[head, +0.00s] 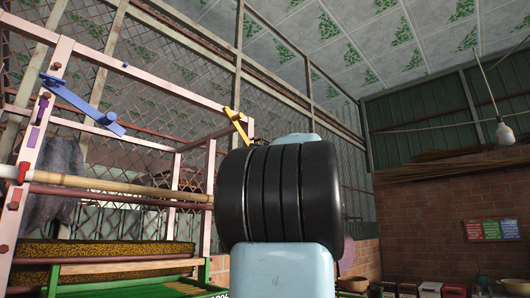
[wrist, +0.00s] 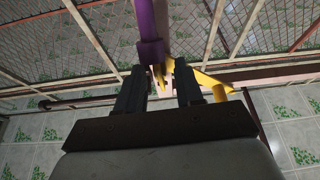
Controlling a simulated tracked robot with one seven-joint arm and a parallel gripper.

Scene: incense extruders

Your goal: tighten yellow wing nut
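In the wrist view my gripper (wrist: 160,70) points at a pink frame post. Its two dark fingers stand apart, with a gap between them. A small yellow piece (wrist: 159,76), which looks like the yellow wing nut, shows between the fingertips. I cannot tell whether either finger touches it. A yellow lever (wrist: 208,82) extends to the right just beyond the right finger. A purple rod or clamp (wrist: 150,48) lies just beyond the left fingertip. In the head view the yellow lever (head: 236,122) tops the pink frame; my arm hides the gripper and nut.
The pink frame (head: 125,108) carries a blue lever (head: 85,103) at left and a long wooden roller (head: 120,188). A green-edged table (head: 100,268) stands below. A bulb (head: 504,132) hangs far right. The upper middle-right is open air.

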